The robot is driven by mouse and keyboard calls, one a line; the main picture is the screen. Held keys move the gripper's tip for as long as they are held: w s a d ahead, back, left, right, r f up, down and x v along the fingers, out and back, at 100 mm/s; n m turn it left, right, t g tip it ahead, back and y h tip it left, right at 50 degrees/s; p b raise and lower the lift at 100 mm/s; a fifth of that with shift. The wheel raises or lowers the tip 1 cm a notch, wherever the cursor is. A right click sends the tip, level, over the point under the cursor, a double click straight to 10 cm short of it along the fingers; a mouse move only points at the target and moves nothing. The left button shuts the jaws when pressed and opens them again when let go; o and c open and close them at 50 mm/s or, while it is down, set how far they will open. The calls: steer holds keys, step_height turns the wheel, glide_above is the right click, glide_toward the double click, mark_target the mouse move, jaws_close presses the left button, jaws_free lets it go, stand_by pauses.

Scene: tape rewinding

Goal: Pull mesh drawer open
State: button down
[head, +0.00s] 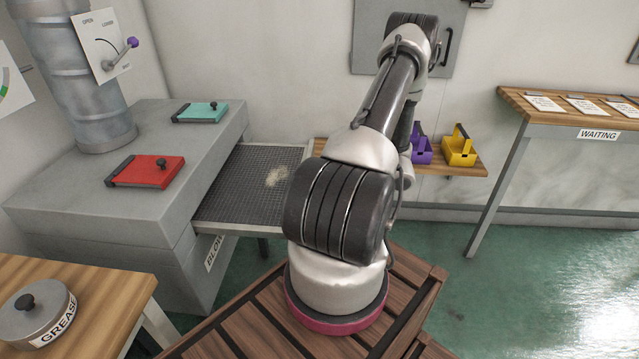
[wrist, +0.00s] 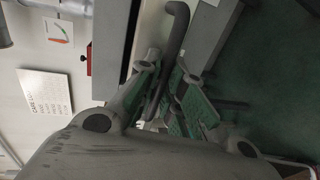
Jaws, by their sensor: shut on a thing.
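The mesh drawer (head: 236,191) extends out from the right side of the grey cabinet (head: 205,148) in the head view. Its surface is a dark grid in a pale frame, with a pale patch of fluff on it. My arm hides its right end in that view. In the wrist view my gripper (wrist: 165,72), with green-padded fingers, is shut on a dark curved bar, the drawer's handle (wrist: 179,28). The handle passes between the fingers. The head view does not show my gripper; my arm covers it.
A red lidded hatch (head: 145,171) and a teal one (head: 200,112) lie on the cabinet top. A low shelf behind my arm holds a yellow bin (head: 459,150) and a purple bin (head: 422,152). A wooden table (head: 75,285) with a grease tin stands front left. Green floor is clear at right.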

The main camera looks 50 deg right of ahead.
steer(key=shift+r, duration=0.1)
steer(key=c, duration=1.5)
jaws_free()
steer(key=v, duration=1.2)
steer(key=shift+d, duration=0.1)
